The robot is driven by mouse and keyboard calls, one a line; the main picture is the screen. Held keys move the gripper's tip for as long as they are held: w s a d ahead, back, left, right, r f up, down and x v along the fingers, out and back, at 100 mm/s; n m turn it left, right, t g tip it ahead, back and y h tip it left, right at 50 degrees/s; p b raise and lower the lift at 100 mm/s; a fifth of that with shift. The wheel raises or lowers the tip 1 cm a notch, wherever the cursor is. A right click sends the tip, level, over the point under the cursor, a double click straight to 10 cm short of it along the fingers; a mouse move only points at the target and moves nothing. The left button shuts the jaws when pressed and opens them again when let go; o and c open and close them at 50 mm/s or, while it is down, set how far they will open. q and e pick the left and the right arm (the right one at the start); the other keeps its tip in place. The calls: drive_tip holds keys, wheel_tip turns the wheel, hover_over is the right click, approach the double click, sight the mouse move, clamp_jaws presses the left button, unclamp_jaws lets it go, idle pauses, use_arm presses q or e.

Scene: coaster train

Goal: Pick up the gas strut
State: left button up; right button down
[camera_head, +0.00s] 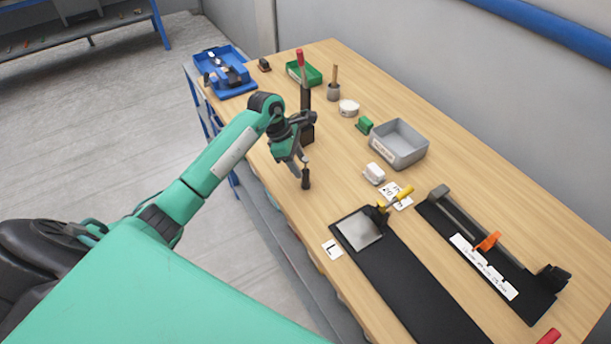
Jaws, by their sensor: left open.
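My left gripper (299,160) is open and points down over the near left part of the wooden table. My right gripper is not in view.
A grey bin (400,155), green tray (312,80) and blue tray (238,92) stand farther back. A black mat (410,290) and a clamp fixture (525,298) lie at right.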

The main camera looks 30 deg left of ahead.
sight(303, 169)
use_arm(q)
drive_tip(key=p+x, duration=0.1)
drive_tip(key=x, duration=0.2)
drive_tip(key=shift+s+d+r, duration=0.1)
drive_tip(key=shift+d, duration=0.05)
drive_tip(key=shift+d+f, duration=0.1)
drive_tip(key=shift+f, duration=0.35)
clamp_jaws()
drive_tip(key=shift+r, duration=0.1)
